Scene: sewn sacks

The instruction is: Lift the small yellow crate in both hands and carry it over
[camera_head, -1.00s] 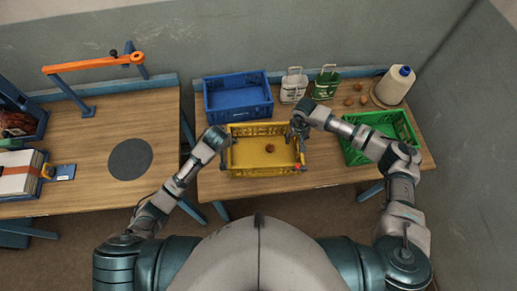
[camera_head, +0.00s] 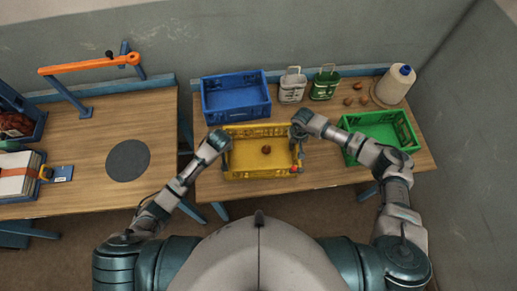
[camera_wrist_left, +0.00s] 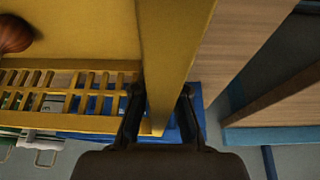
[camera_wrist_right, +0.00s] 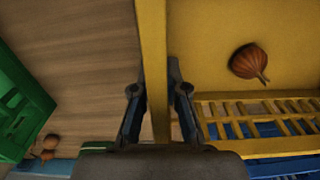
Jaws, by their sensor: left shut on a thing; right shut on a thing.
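The small yellow crate (camera_head: 258,170) is at the front left of the right-hand table in the head view, with one brown onion-like thing (camera_head: 266,150) inside. My left gripper (camera_head: 226,150) is shut on the crate's left wall; the left wrist view shows that wall (camera_wrist_left: 170,50) between its fingers (camera_wrist_left: 160,115). My right gripper (camera_head: 297,140) is shut on the crate's right wall, which also stands between the fingers (camera_wrist_right: 158,105) in the right wrist view. The crate looks level. Whether its bottom touches the table I cannot tell.
A blue crate (camera_head: 235,110) stands close behind.

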